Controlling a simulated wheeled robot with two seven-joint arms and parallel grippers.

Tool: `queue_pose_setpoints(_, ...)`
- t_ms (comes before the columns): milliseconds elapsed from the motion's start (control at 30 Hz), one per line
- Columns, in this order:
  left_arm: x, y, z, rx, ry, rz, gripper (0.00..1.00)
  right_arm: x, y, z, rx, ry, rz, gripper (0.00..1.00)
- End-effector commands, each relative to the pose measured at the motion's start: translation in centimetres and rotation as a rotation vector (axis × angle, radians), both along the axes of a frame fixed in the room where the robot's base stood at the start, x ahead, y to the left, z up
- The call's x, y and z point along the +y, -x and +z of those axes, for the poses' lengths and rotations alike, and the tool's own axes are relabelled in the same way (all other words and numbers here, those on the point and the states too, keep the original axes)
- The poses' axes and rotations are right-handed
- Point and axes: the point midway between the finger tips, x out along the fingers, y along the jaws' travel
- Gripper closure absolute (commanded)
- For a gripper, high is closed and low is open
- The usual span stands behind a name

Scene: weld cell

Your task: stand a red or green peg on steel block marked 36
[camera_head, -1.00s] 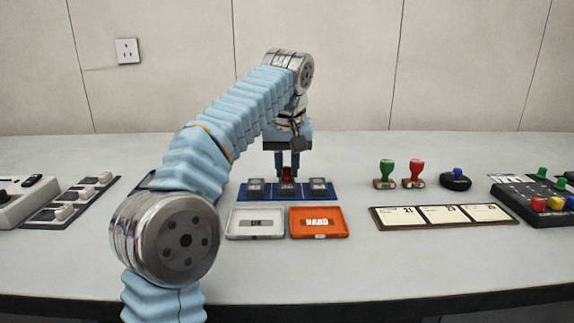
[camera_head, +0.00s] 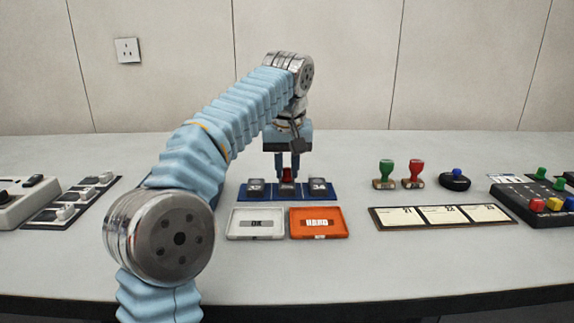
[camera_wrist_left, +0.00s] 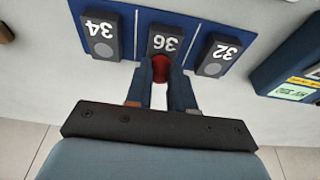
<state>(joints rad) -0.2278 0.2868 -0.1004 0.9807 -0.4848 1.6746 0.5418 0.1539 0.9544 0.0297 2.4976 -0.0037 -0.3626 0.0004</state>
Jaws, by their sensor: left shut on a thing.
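The steel block marked 36 (camera_wrist_left: 164,42) is the middle one of three dark blocks on a blue base. In the head view this block (camera_head: 287,188) is partly hidden by my left gripper and the peg. My left gripper (camera_head: 287,177) points straight down over it, shut on a red peg (camera_head: 287,173). The wrist view shows the red peg (camera_wrist_left: 161,68) between the two blue fingers (camera_wrist_left: 159,84), at the block marked 36. I cannot tell whether the peg touches the block. A green peg is not clearly seen. My right gripper is not in view.
Blocks marked 32 (camera_head: 255,188) and 34 (camera_head: 318,188) flank the middle block closely. A white tray (camera_head: 231,234) and an orange tray (camera_head: 345,233) lie in front. Green (camera_head: 387,172) and red (camera_head: 416,172) handled stamps stand to the right.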

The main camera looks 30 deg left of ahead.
Motion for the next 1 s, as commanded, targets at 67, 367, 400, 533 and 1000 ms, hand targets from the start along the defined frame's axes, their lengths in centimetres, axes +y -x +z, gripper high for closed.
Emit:
queue_pose_setpoints(67,0.0,0.0,0.0,0.000,0.000,0.000,1.00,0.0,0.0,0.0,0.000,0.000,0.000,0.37)
queue_pose_setpoints(367,0.0,0.0,0.0,0.000,0.000,0.000,0.47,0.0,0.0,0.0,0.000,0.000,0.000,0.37)
queue_pose_setpoints(400,0.0,0.0,0.0,0.000,0.000,0.000,0.47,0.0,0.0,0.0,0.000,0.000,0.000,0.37)
queue_pose_setpoints(533,0.0,0.0,0.0,0.000,0.000,0.000,0.47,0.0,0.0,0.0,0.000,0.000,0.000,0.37)
queue_pose_setpoints(1000,0.0,-0.1,2.8,-0.002,0.000,0.000,0.47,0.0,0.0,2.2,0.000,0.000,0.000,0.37)
